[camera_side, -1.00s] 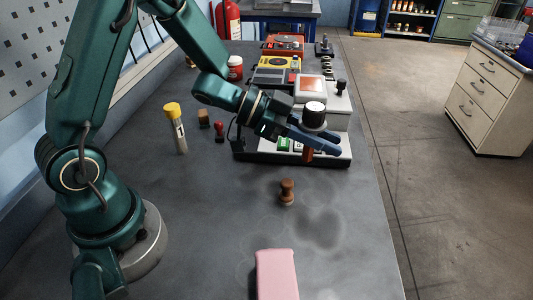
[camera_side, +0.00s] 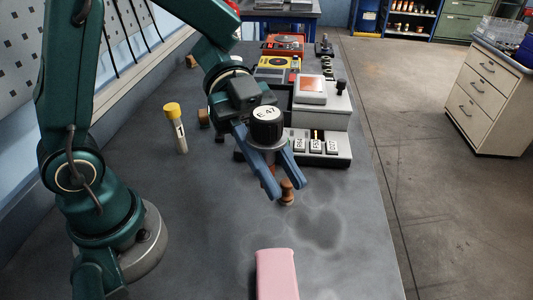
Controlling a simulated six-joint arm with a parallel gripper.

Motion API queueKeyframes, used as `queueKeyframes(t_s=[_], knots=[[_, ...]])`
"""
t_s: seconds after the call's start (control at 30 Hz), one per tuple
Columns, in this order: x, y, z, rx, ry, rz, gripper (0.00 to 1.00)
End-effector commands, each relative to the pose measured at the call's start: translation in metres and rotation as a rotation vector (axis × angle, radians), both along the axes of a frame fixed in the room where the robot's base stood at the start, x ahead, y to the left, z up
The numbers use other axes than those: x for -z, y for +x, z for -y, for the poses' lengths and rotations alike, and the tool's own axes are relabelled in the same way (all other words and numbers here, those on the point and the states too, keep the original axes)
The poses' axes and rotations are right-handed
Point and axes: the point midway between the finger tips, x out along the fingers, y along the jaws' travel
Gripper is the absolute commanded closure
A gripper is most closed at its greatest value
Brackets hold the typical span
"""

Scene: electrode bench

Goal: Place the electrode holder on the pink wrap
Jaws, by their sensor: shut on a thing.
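My gripper (camera_side: 283,184) has blue fingers and is shut on the electrode holder (camera_side: 267,127), which has a black cap marked "E 47" and a grey collar. Its copper-brown lower end shows between the fingers, and it is held upright above the bench. The pink wrap (camera_side: 276,272) lies at the front of the bench, below the gripper in the picture and apart from it. Its top is bare, and its near end is cut off by the frame edge.
A grey instrument (camera_side: 322,118) with labelled blocks stands behind. A yellow-capped tube (camera_side: 176,128) stands to the left. The bench (camera_side: 200,235) around the wrap is clear.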

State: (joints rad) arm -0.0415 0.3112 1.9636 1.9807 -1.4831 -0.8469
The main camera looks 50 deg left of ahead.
Motion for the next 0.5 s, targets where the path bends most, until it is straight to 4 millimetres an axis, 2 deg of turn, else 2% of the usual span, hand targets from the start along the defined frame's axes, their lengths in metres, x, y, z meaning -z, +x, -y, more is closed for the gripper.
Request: queueKeyframes(t_s=[0.3, 0.5], knots=[[0.042, -0.037, 0.061, 0.006, 0.001, -0.010, 1.00], [0.062, -0.052, 0.088, 0.002, 0.001, -0.005, 1.00]])
